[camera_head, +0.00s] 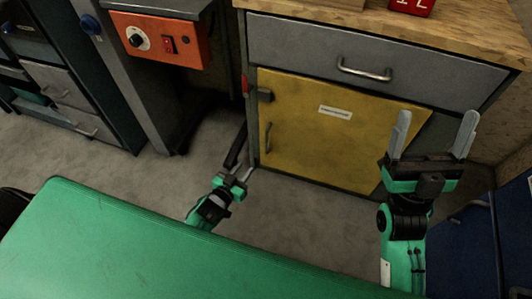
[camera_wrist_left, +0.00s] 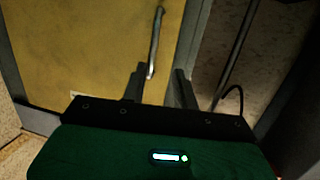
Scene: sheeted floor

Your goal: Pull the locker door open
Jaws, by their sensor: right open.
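The yellow locker door (camera_head: 330,145) is set in the cabinet below a grey drawer and looks shut. Its upright metal handle (camera_head: 268,137) is near the door's left edge. My left gripper (camera_head: 236,176) is low, just left of and below the handle, with its fingers apart. In the left wrist view, the handle (camera_wrist_left: 154,45) has its near end in line with the gap between the open fingers (camera_wrist_left: 159,82). I cannot tell whether they touch it. My right gripper (camera_head: 436,122) is open and empty, in front of the door's right side.
A grey drawer (camera_head: 375,58) with a bar handle is above the door, under a wooden top (camera_head: 480,32). An orange control box (camera_head: 160,42) is at the upper left. A dark blue cabinet (camera_head: 470,245) stands at the lower right. Grey floor (camera_head: 300,215) is clear before the door.

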